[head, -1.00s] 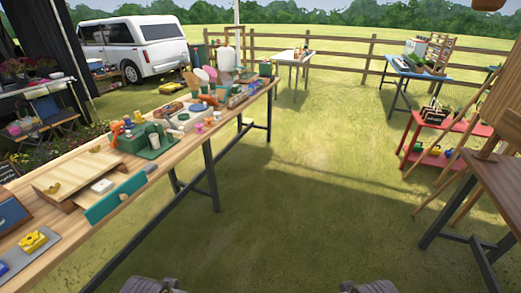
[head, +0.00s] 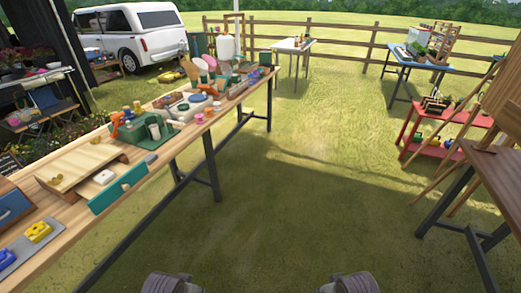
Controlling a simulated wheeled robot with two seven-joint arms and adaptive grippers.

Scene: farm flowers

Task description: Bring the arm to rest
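Two dark grey ribbed parts of my own arms show at the bottom edge of the head view, one left of centre and one right of centre. They are apart, over the grass, and touch nothing that I can see. No gripper fingers are visible, so both grippers are out of view and what they hold cannot be seen.
A long wooden table (head: 168,164) with tools and pots runs along the left. A red shelf (head: 440,151) and a brown wooden table (head: 499,171) stand at right. A white table (head: 292,45) and blue table (head: 415,64) stand farther back. The middle grass (head: 310,190) is clear.

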